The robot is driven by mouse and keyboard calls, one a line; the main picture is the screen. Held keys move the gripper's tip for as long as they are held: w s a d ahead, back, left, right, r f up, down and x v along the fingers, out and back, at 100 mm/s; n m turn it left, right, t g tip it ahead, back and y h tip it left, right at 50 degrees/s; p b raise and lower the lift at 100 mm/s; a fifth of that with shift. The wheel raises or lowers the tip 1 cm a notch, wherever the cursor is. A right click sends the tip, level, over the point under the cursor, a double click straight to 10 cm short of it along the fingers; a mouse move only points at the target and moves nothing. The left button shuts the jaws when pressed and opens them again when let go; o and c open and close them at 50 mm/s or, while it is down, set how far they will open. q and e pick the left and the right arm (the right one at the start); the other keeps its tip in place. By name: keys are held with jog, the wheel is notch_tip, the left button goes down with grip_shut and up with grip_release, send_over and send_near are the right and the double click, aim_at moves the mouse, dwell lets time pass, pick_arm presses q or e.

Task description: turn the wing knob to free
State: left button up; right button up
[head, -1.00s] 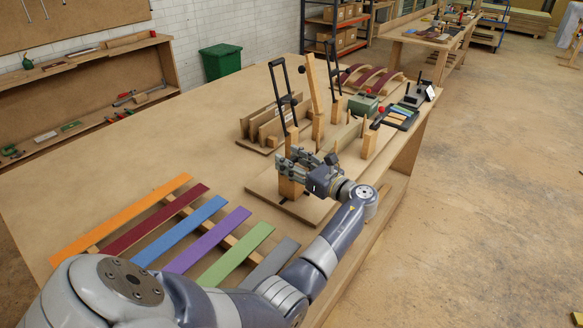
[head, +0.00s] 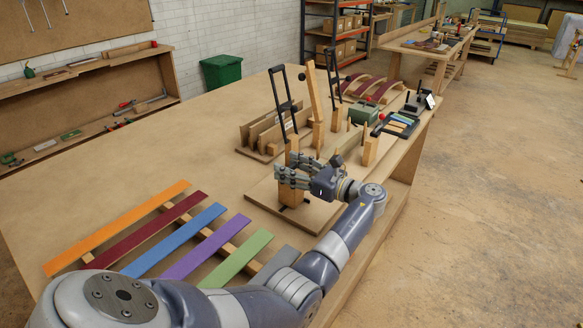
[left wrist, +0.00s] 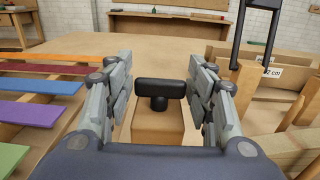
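The wing knob (left wrist: 159,88) is a black T-shaped handle on a short stem, standing on top of a wooden block (left wrist: 150,126) in the left wrist view. Its bar lies crosswise between the fingers of my left gripper (left wrist: 160,100), with a gap on each side. The gripper is open and does not touch the knob. In the head view the left gripper (head: 284,172) is at the wooden post (head: 293,199) on a flat base board (head: 318,212), and its fingers hide the knob there. My right gripper is not in view.
Coloured strips (head: 205,250) lie on battens to the left. Behind the base board stand a wooden slotted rack (head: 262,132) and black-handled clamps (head: 284,88). A small post (head: 369,152) stands to the right. The table (head: 185,130) is clear at the back left.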

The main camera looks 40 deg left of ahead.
pick_arm(q)
jog(key=w+d, duration=0.1)
jog(key=d, duration=1.1)
jog(key=shift+w, duration=0.3)
dwell(0.3)
